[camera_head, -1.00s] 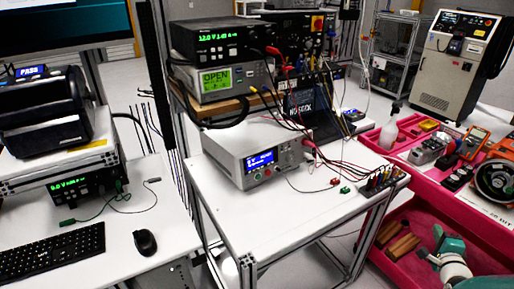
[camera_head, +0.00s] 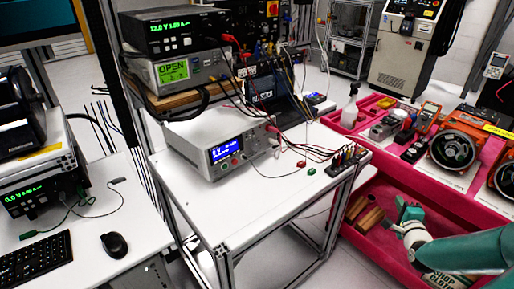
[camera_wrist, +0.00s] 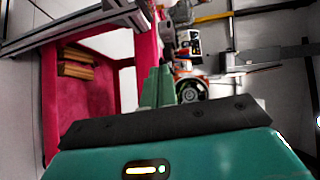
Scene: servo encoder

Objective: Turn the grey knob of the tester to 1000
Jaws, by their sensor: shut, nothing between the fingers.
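Several boxes and meters could be the tester; I cannot tell which, and no grey knob can be made out. An orange handheld meter (camera_head: 429,113) with a dark face lies on the red cart's top at the right. A grey device (camera_head: 385,126) lies left of it. A light grey bench instrument (camera_head: 218,147) with a blue screen stands on the white table. My gripper (camera_head: 408,212) is at the lower right, in front of the red cart and well short of these devices. In the wrist view my gripper's green fingers (camera_wrist: 158,88) are together and empty.
The red cart (camera_head: 455,207) has a lower shelf with brown blocks (camera_head: 364,213). Orange machines with round faces (camera_head: 457,150) stand on its top. The white table (camera_head: 195,205) has bare room at its front, with cables at its right. A spray bottle (camera_head: 350,112) stands behind.

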